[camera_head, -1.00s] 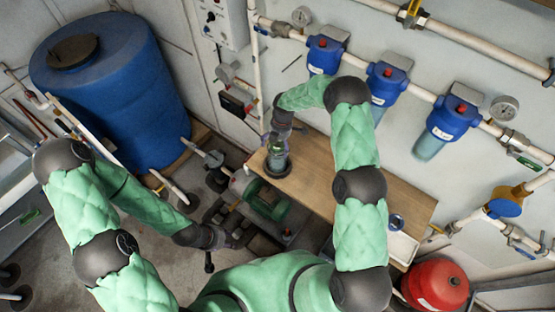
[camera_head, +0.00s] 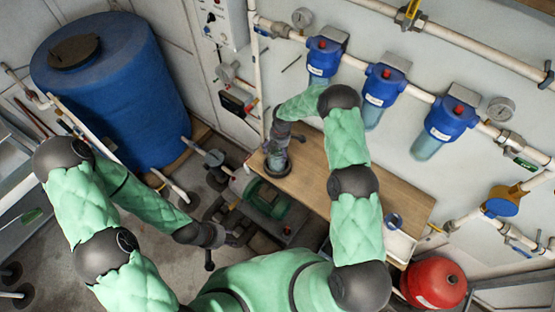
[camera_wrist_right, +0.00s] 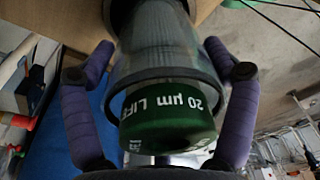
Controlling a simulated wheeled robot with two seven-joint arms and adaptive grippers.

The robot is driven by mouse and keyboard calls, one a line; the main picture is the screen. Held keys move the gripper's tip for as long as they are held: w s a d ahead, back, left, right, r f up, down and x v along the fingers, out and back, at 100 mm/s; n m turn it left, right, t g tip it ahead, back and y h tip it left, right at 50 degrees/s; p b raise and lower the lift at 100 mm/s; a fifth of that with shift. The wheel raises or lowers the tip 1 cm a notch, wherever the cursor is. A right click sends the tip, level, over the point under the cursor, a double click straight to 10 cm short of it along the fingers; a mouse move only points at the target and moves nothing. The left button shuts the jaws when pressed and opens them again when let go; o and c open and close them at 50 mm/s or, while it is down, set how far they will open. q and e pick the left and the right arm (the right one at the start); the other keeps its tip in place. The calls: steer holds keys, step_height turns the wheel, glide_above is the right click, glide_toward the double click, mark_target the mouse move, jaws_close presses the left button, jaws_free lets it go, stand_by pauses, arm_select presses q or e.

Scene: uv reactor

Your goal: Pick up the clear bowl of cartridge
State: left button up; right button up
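The clear bowl (camera_head: 277,153) stands on the wooden bench near its left end, with a dark ring around its foot. In the right wrist view the clear bowl (camera_wrist_right: 160,62) fills the middle, with a dark rim and a green cartridge end (camera_wrist_right: 168,118) printed "20 µm" inside. My right gripper (camera_head: 281,143) is at the bowl. Its purple fingers (camera_wrist_right: 158,50) flank the bowl on both sides with tips close to the wall; whether they touch is unclear. My left gripper (camera_head: 222,250) is low at the left, away from the bowl, fingers apart and empty.
Blue filter housings (camera_head: 385,86) hang on the wall pipe behind. A blue tank (camera_head: 125,95) stands left, a red vessel (camera_head: 437,284) right, a green pump (camera_head: 266,200) below.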

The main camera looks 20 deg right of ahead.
steer(key=shift+c, duration=0.6)
